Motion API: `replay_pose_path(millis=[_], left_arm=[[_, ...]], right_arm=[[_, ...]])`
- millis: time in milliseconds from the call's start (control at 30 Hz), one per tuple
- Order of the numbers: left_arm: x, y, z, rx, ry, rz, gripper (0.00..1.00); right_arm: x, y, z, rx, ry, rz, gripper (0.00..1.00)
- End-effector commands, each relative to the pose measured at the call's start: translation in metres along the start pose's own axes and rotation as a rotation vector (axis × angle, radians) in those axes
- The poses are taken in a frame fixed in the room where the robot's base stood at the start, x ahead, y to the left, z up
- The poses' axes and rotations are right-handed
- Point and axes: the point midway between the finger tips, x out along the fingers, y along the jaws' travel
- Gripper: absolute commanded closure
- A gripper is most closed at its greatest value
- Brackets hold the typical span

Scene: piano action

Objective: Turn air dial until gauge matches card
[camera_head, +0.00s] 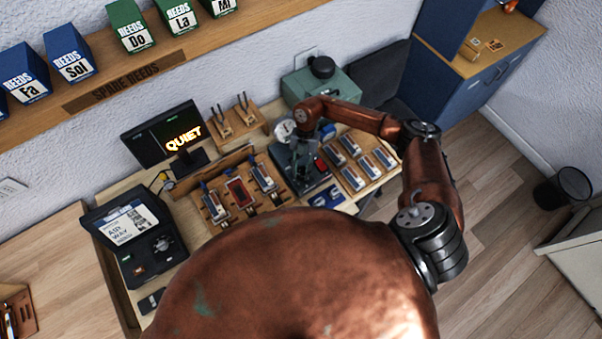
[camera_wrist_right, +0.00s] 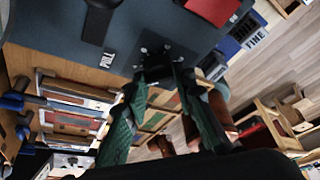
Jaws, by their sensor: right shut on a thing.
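A round white gauge (camera_head: 285,130) stands at the back of the bench, left of my right wrist; its reading is too small to make out. My right gripper (camera_head: 301,160) points down over the dark unit (camera_head: 312,177) in front of the gauge. In the right wrist view, its green-padded fingers (camera_wrist_right: 168,74) are shut on a small dark part at the unit's black plate, which looks like the air dial; the fingers mostly hide it. A blue and white card (camera_head: 327,196) lies at the bench front. My left gripper is not in view.
Reed trays (camera_head: 362,164) lie right of the unit, and a wooden rack with reeds (camera_head: 240,192) lies left. A black monitor (camera_head: 165,137) reads QUIET. An open black case (camera_head: 135,235) sits at the left. A green box (camera_head: 322,84) stands behind my right arm.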

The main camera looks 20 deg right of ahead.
Motion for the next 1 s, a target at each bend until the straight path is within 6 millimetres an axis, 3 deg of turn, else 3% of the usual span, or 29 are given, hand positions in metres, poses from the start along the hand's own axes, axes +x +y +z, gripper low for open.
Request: replay_pose_path(millis=[233,767,800,1000], left_arm=[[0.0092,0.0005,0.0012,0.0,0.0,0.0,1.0],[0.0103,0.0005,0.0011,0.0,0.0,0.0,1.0],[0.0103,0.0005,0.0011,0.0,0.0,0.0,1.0],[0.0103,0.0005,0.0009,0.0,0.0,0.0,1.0]], right_arm=[[0.0008,0.0005,0.0005,-0.078,-0.001,-0.032,1.0],[-0.0004,0.0006,0.0,-0.099,-0.001,-0.041,1.0],[-0.0004,0.0006,0.0,-0.099,-0.001,-0.041,0.74],[-0.0002,0.0006,0.0,-0.099,-0.001,-0.041,0.6]])
